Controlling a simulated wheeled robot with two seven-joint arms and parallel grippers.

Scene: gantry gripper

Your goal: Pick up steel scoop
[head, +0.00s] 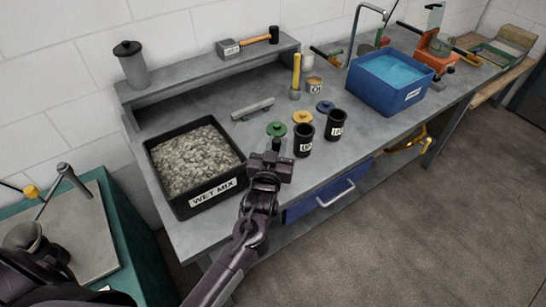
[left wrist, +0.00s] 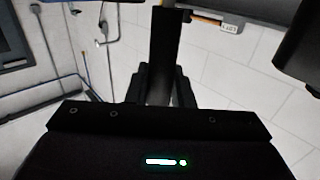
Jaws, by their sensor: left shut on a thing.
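My left gripper (head: 270,160) is over the front of the grey workbench, right of the wet mix tray and beside the black cups. It is shut on a dark bar-like thing (left wrist: 165,50), which stands between the fingers in the left wrist view. A small dark end of it shows above the fingers in the head view (head: 277,144). I cannot tell whether this is the steel scoop. No scoop bowl shows clearly. A grey metal bar (head: 252,108) lies on the bench behind the gripper. My right gripper is not in view.
The black tray labelled wet mix (head: 213,200) is full of grey gravel-like material. Two black cups (head: 303,141) (head: 335,125) stand right of the gripper, with round lids behind. A blue water tub (head: 400,97) is farther right. A raised shelf (head: 200,66) runs along the back.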

